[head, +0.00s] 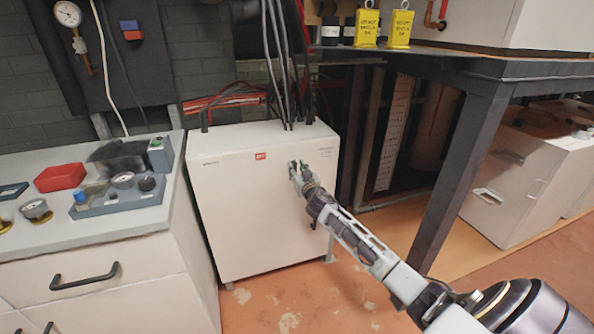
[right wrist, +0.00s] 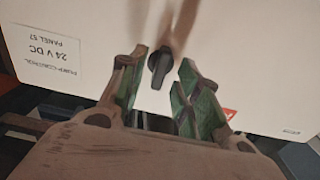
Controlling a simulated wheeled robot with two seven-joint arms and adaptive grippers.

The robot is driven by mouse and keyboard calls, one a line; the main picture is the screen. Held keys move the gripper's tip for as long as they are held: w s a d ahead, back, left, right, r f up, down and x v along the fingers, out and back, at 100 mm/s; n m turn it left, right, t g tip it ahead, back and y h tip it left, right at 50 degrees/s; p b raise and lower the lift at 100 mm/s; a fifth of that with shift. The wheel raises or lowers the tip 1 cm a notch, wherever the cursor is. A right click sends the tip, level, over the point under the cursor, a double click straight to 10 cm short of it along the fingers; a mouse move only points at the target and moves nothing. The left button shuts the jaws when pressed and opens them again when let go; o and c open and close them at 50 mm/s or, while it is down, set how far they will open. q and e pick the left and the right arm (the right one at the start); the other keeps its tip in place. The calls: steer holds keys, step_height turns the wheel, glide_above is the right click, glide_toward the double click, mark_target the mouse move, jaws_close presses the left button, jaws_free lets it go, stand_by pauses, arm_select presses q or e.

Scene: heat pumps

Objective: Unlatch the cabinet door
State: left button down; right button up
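The white cabinet (head: 245,215) stands on the floor with its door facing me and looks closed. A black latch handle (right wrist: 160,64) on the door shows in the right wrist view, and in the head view I cannot make it out behind my gripper. My right gripper (head: 298,166) is at the upper right part of the door. In the right wrist view its green-padded fingers (right wrist: 159,82) are spread, with the latch between their tips. I see a gap on both sides of the latch, so it is not gripped. My left gripper is not in view.
Black cables (head: 283,70) run into the cabinet top. A workbench (head: 120,215) with gauges and a red tray (head: 60,177) stands close on the left. A dark-legged table (head: 462,165) stands on the right. Some floor (head: 290,300) in front is clear.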

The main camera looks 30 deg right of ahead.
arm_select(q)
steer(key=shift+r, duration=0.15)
arm_select(e)
steer(key=shift+w, duration=0.15)
steer(key=c, duration=0.7)
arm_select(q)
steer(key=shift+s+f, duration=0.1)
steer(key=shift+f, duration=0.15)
arm_select(e)
jaws_close()
